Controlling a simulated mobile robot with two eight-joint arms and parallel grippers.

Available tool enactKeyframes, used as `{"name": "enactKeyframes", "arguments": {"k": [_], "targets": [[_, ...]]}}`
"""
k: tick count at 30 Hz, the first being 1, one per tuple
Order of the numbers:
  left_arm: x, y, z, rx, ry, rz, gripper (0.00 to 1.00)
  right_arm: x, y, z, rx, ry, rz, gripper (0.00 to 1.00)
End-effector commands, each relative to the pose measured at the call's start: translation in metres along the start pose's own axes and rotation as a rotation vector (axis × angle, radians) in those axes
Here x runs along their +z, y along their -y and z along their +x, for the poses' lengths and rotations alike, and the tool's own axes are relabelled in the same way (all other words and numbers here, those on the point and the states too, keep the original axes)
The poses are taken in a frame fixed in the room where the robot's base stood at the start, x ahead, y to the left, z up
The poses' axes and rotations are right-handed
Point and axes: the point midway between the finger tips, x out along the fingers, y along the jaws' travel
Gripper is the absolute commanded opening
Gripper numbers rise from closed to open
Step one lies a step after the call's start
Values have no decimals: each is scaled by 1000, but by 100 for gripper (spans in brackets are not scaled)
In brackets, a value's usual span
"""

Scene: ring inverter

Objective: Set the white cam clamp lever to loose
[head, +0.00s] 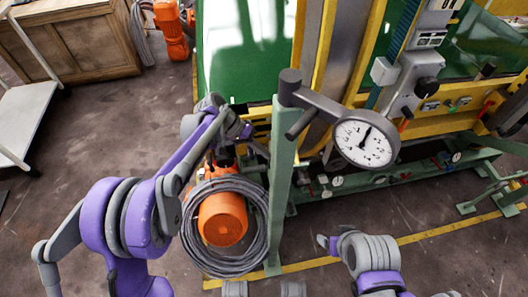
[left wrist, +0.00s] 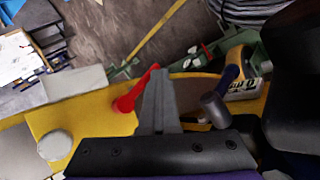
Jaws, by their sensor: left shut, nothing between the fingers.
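I cannot pick out a white cam clamp lever with certainty. In the left wrist view, my left gripper (left wrist: 161,100) is shut and empty, its grey fingers over a yellow bar. A red lever (left wrist: 136,92) stands just left of the fingers. A dark lever with a grey cylindrical head (left wrist: 216,108) is to their right. A pale round knob (left wrist: 54,145) and a pale block (left wrist: 70,84) are further left. In the head view, my left gripper (head: 246,132) is small and partly hidden beside the green post.
A green post (head: 281,185) carrying a dial gauge (head: 364,143) stands close to my left gripper. An orange motor (head: 222,218) sits inside a cable coil (head: 198,259). The yellow-framed machine (head: 430,136) carries several small levers. Open floor (head: 105,140) lies left.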

Motion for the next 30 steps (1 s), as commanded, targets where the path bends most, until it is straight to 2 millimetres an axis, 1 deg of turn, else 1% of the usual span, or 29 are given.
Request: {"name": "enactKeyframes", "arguments": {"k": [12, 23, 30], "targets": [[-3, -12, -12, 2, -1, 1, 0, -4, 0, -10, 0, -4, 0, 73], [-3, -12, -12, 3, 0, 1, 0, -4, 0, -10, 0, -4, 0, 73], [-4, -16, -19, 2, -1, 1, 0, -7, 0, -16, 0, -6, 0, 73]]}}
